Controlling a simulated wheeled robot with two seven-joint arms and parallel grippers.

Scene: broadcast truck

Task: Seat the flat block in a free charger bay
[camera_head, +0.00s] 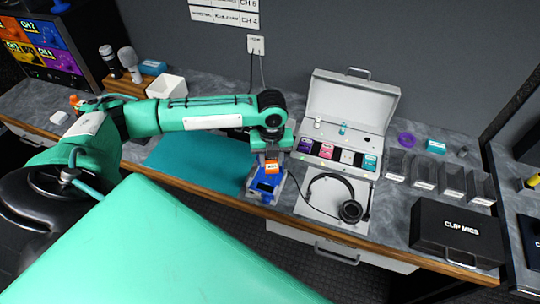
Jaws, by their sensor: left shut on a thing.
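My left gripper (271,162) points down over the front edge of the counter and is shut on a small orange block (272,168) with a white label. Directly below is a blue and grey charger (265,189) with a dark area on its front. The block overlaps the charger's back part in the picture; I cannot tell whether it touches it or is in a bay. The wrist hides part of the charger's back. My right gripper is not in view.
A headset (350,210) lies right of the charger, in front of an open case (347,105) holding coloured packs. Clear bins (425,170) and a black clip-mics box (458,230) stand farther right. A teal mat (195,165) lies left.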

